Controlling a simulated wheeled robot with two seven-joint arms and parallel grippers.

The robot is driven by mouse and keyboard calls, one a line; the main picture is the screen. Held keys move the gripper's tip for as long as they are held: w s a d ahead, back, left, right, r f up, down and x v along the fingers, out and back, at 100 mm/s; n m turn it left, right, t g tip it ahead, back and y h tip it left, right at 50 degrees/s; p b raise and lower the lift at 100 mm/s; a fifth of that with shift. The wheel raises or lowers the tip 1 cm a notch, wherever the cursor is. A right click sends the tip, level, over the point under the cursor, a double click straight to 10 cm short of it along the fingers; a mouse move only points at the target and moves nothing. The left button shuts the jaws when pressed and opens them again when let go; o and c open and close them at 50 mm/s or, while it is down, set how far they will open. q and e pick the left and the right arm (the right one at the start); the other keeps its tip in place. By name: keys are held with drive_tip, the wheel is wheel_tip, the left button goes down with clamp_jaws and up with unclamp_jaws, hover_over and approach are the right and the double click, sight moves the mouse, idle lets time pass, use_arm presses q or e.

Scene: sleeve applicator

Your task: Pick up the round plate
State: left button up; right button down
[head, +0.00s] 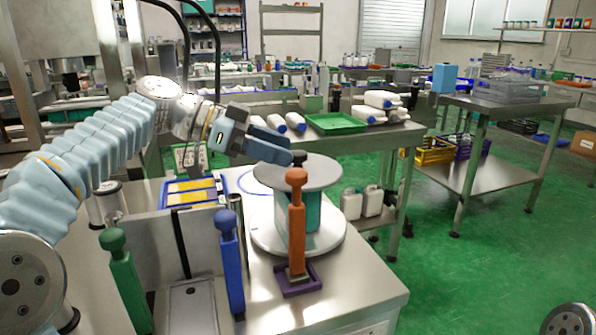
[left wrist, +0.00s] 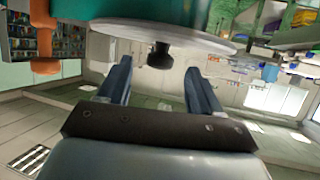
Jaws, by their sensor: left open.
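The round plate (head: 325,178) is a grey disc lying on top of a teal block (head: 313,212), above a white round base (head: 265,238). A black knob (head: 299,156) stands up from the plate. My left gripper (head: 284,156) is open beside the knob, at the plate's upper left side. The left wrist view looks upside down: the plate (left wrist: 190,38) crosses the top, with the knob (left wrist: 160,56) between the two open fingers (left wrist: 160,85), not gripped. Whether a finger touches the knob is unclear. My right gripper is out of view.
An orange-handled tool (head: 297,220) stands upright in a purple holder (head: 298,280) right in front of the plate. Blue (head: 230,265) and green (head: 122,275) handled tools stand left of it. A blue tray (head: 185,192) lies behind them. The table's front right is clear.

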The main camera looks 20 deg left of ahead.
use_arm(q)
drive_tip(key=shift+x, duration=1.15)
drive_tip(key=shift+c, duration=0.2)
clamp_jaws()
